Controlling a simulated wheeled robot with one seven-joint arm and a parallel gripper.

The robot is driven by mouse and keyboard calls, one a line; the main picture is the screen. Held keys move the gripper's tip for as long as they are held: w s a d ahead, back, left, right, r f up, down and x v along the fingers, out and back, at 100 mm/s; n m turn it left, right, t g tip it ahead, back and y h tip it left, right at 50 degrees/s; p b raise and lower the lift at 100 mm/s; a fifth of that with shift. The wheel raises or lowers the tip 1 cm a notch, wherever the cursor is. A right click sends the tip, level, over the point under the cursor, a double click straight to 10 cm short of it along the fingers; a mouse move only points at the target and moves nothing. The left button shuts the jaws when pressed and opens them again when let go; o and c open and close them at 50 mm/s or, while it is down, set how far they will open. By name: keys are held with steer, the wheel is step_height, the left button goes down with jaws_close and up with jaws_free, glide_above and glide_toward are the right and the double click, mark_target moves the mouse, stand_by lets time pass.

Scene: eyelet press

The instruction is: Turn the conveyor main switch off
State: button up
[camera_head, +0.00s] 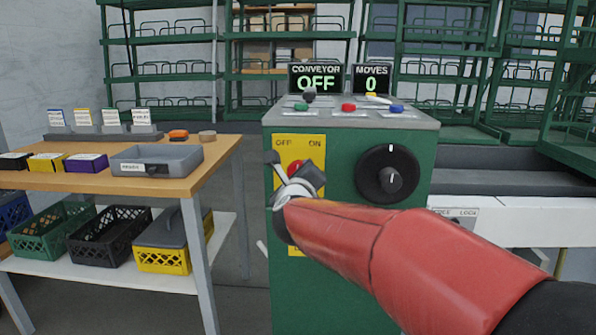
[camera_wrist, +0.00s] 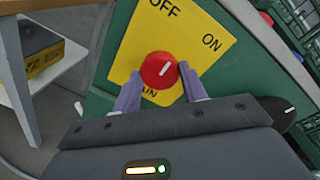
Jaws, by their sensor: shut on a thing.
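The conveyor main switch is a round red knob (camera_wrist: 158,70) on a yellow plate (camera_wrist: 133,52) marked OFF and ON. In the head view the knob (camera_head: 294,166) is partly hidden by my gripper (camera_head: 300,180). My gripper, also in the wrist view (camera_wrist: 160,80), is shut on the knob, one purple finger on each side. The conveyor display (camera_head: 316,78) on the green cabinet (camera_head: 340,240) reads OFF.
A large black dial (camera_head: 388,174) is right of the switch. Several coloured buttons and a moves display (camera_head: 371,80) reading 0 are on top of the cabinet. A wooden table (camera_head: 215,160) with a grey tray (camera_head: 172,152) stands at the left.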

steer(key=shift+a+n+h+p, duration=0.1)
steer(key=shift+n+h+p, duration=0.3)
steer(key=shift+n+p, duration=2.45)
steer(key=shift+n+b, duration=0.7)
steer(key=shift+n, duration=0.25)
steer(key=o, duration=1)
steer(key=shift+s, duration=0.15)
steer(key=s, duration=0.7)
steer(key=shift+s+a+r, duration=0.1)
steer(key=shift+s+r, duration=0.2)
steer(key=shift+r, duration=0.05)
